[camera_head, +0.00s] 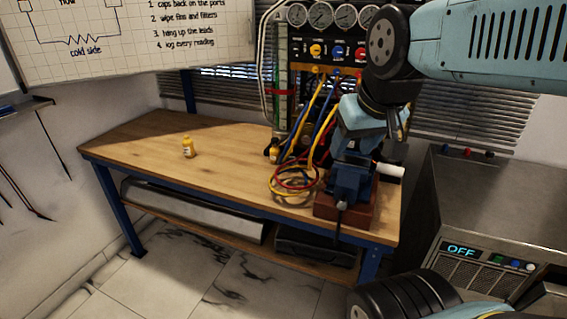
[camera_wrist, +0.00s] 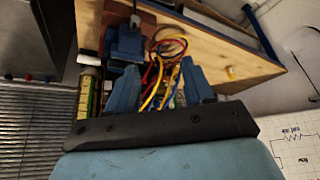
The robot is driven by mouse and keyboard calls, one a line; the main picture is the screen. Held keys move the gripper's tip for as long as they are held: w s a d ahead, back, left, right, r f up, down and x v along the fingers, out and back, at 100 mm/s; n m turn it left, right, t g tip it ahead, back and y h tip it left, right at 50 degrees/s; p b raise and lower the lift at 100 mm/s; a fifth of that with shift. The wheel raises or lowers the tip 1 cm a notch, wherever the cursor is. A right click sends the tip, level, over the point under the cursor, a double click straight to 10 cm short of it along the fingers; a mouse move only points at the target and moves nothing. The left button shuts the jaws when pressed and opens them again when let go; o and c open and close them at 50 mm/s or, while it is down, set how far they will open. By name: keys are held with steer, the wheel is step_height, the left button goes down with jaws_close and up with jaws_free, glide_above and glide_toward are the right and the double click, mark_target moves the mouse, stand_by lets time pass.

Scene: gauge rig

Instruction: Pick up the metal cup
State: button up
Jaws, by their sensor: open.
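I cannot make out a metal cup in either view. My gripper (camera_wrist: 158,75) shows in the wrist view with its two blue fingers spread apart and nothing clearly held between them. In the head view my arm reaches in from the upper right, and the gripper end hangs in front of the gauge panel, above or in front of the blue vise (camera_head: 349,183). The arm hides part of the panel and of the bench (camera_head: 230,150) behind it. Between the fingers, the wrist view shows coloured hoses (camera_wrist: 168,62) beyond.
The gauge panel (camera_head: 320,48) rises behind. A metal unit marked OFF (camera_head: 480,225) stands at right.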

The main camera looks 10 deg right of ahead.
steer(key=shift+o, duration=0.7)
steer(key=shift+w, duration=0.25)
steer(key=shift+o, duration=0.9)
steer(key=w+d, duration=0.1)
steer(key=w+n+g, duration=0.1)
steer(key=shift+w+d+n+h, duration=0.3)
steer(key=shift+w+d+h, duration=0.05)
steer(key=shift+d+h, duration=0.05)
steer(key=w+f+n+g+h, duration=0.25)
steer(key=w+n, duration=0.25)
steer(key=w, duration=0.5)
steer(key=w+f+n+g+h, duration=0.1)
steer(key=w+f+n+h, duration=0.25)
steer(key=w, duration=0.75)
steer(key=n+t+h, duration=0.3)
steer(key=n+h, duration=0.2)
steer(key=n, duration=0.7)
glide_toward(290, 161)
steer(key=d, duration=0.2)
steer(key=s+d, duration=0.1)
steer(key=d, duration=0.1)
steer(key=shift+f, duration=0.25)
steer(key=shift+x, duration=2.55)
